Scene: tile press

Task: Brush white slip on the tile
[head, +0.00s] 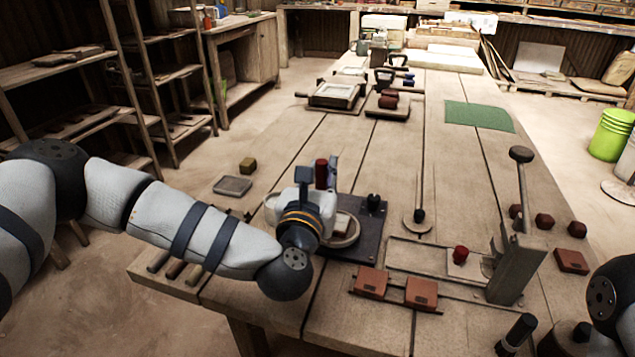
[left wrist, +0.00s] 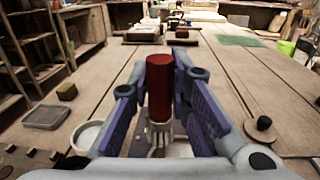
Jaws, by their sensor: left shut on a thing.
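My left gripper (head: 325,172) is shut on the dark red handle of a brush (head: 321,173). In the left wrist view the brush (left wrist: 160,88) stands upright between the fingers (left wrist: 162,100), its pale bristles pointing down. A white bowl (left wrist: 88,136) stands left of the brush in the left wrist view. My right gripper is not in view.
A grey tray (head: 232,186) and a small olive block (head: 247,165) lie to the left. A lever press (head: 517,262) stands to the right, with red-brown blocks (head: 370,282) at its front left. A green mat (head: 478,116) lies farther back. The mid-table has bare planks.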

